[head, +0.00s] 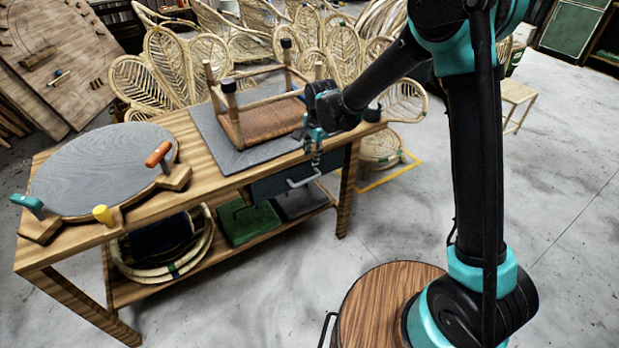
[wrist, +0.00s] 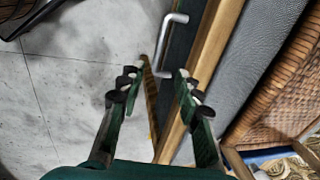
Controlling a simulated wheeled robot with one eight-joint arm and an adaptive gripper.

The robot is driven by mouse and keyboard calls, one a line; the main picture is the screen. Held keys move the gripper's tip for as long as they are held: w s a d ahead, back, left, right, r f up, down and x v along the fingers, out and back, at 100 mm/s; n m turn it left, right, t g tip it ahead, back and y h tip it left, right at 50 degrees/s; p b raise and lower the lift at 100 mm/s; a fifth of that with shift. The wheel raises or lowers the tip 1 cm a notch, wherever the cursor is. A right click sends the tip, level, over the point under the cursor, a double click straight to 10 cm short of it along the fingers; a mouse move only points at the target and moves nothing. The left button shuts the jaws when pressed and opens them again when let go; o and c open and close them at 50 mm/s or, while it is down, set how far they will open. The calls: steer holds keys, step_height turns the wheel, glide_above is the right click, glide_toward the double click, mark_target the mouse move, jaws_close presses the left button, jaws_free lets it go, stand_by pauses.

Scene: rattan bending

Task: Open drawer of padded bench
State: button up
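The padded bench is a long wooden workbench (head: 228,190) with a grey pad (head: 222,150) on its top. Its dark drawer (head: 268,187) sits under the right part of the top and looks shut. A silver bar handle (head: 304,180) stands out from the drawer front. In the wrist view the handle (wrist: 165,42) is beyond the fingertips, beside the wooden top edge. My gripper (head: 316,158) points down just above the handle, close to the bench's front edge. In the wrist view my gripper (wrist: 157,88) has its fingers apart, with nothing between them. I cannot tell whether it touches the handle.
An upturned stool frame with a woven seat (head: 265,122) lies on the pad. A round grey panel (head: 105,168) with clamps is at the left. A lower shelf holds a green box (head: 247,222) and rattan coils (head: 165,262).

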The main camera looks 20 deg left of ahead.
mark_target(308, 179)
steer(key=f, duration=0.4)
steer(key=w+a+f, duration=0.1)
steer(key=f, duration=0.7)
steer(key=shift+w+a+f, duration=0.2)
steer(key=shift+w+a, duration=0.05)
steer(key=shift+a, duration=0.15)
jaws_close()
